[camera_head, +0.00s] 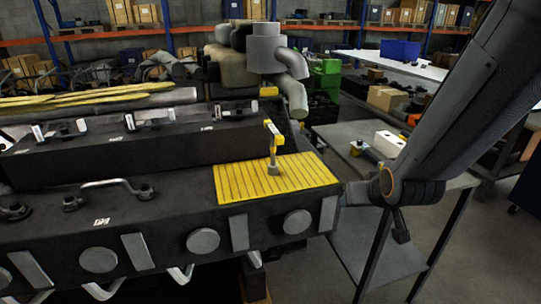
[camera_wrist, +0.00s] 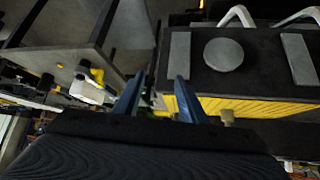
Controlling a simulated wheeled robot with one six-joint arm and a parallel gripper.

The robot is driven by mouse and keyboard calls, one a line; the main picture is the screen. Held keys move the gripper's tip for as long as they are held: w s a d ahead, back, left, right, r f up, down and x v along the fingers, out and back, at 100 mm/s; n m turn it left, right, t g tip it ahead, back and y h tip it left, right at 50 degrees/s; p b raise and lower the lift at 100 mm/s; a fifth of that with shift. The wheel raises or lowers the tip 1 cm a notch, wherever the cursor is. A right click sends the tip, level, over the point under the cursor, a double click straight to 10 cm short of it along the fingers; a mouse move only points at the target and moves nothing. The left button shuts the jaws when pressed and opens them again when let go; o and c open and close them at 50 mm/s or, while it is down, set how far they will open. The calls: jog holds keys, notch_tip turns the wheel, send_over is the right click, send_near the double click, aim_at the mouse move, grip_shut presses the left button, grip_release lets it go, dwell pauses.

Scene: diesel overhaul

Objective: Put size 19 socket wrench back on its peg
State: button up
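A yellow tool with a pale cross-handle and a grey foot, seemingly a socket wrench (camera_head: 273,150), stands nearly upright on the yellow ribbed mat (camera_head: 240,186) on the engine block. Its size marking is unreadable. In the wrist view the mat's edge (camera_wrist: 255,105) lies right of my fingers, with a small grey-tan piece, perhaps of this tool, by the right finger. My gripper (camera_wrist: 160,80) has two blue fingers apart, with nothing held between them. In the head view my forearm hides most of the gripper, right of the block. No empty peg can be made out.
A grey side table (camera_head: 350,133) right of the block carries a white block (camera_head: 390,143) and a yellow and dark tool (camera_head: 365,152). The engine block (camera_head: 150,225) has raised handles. Bins and shelving stand behind.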

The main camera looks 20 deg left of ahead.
aim_at(273, 128)
jog(key=w+a+r+n+t+y, duration=0.1)
jog(key=a, duration=0.3)
jog(key=w+a+r+n+t+y, duration=0.1)
jog(key=a+r+y, duration=0.1)
jog(key=a, duration=0.3)
jog(key=w+a+r+t+y, duration=0.1)
jog(key=a+r+t, duration=0.1)
jog(key=a, duration=0.3)
jog(key=shift+w+r+n, duration=0.15)
jog(key=shift+r+n, duration=0.1)
jog(key=shift+n, duration=0.15)
jog(key=a+r+t+y, duration=0.1)
jog(key=a+r, duration=0.1)
jog(key=a+r+t+y, duration=0.1)
jog(key=a+r, duration=0.1)
jog(key=s+a+r+y, duration=0.1)
jog(key=a+r, duration=0.1)
jog(key=shift+a+r+t, duration=0.2)
jog(key=shift+a+t, duration=0.05)
jog(key=shift+t, duration=0.15)
jog(key=shift+w+a+r, duration=0.15)
jog(key=shift+r, duration=0.15)
jog(key=shift+p+x, duration=1.8)
jog(key=shift+x, duration=2)
jog(key=shift+w, duration=0.1)
jog(key=shift+c, duration=0.5)
grip_shut()
jog(key=shift+r, duration=0.1)
